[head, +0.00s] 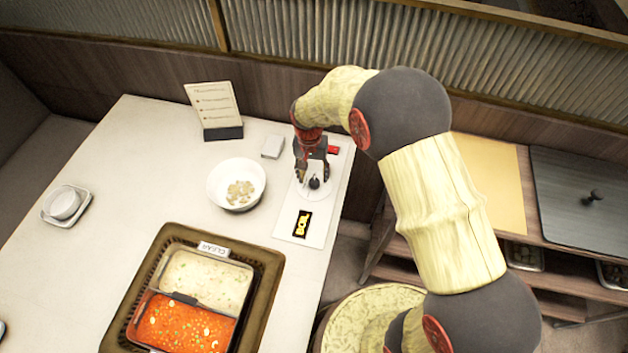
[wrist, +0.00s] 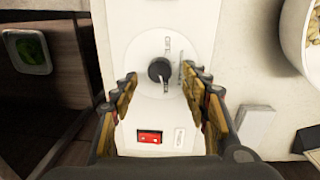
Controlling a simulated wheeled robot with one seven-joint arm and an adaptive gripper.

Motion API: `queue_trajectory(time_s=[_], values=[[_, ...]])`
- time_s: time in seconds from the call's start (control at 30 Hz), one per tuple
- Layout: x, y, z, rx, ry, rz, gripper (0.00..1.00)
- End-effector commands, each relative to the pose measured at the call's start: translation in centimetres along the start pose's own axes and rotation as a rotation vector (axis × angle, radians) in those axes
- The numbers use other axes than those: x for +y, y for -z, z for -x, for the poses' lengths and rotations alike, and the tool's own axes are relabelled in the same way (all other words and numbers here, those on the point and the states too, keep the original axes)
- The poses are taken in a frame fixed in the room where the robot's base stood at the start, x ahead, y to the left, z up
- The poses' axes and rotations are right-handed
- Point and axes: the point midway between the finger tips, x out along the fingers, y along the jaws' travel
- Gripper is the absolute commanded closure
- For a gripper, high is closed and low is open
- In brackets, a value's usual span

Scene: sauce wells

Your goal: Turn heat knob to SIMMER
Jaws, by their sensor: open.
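The heat knob (wrist: 159,70) is a small black dial on a round white plate of the white control panel (wrist: 150,15). Printed marks surround it, but in the wrist view they are too small to read surely. In the head view the knob (head: 314,183) sits just below my gripper (head: 313,172). The display (head: 302,223) on the panel shows "BOIL" in yellow on black. My gripper (wrist: 158,88) is open, with one finger on each side of the knob and gaps between. A red switch (wrist: 150,136) is on the panel near my palm.
A white bowl of pale pieces (head: 236,184) stands left of the panel. A two-part pot with white and red broth (head: 190,300) sits in a dark frame (head: 262,318) nearer the front. A menu stand (head: 222,133) and a small white box (head: 272,147) are at the back.

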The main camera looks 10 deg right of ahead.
Motion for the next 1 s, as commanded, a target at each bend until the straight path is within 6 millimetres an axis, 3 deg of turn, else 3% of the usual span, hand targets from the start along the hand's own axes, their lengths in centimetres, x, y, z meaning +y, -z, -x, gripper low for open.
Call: queue_trajectory(time_s=[0.03,0.2,0.5,1.0], values=[[0.0,0.0,-1.1,-0.001,-0.001,0.000,0.54],[0.0,0.0,-3.0,0.000,0.000,0.000,0.54],[0.0,0.1,-3.3,0.001,0.001,0.000,0.54],[0.0,0.0,-3.3,0.001,0.001,0.000,0.82]])
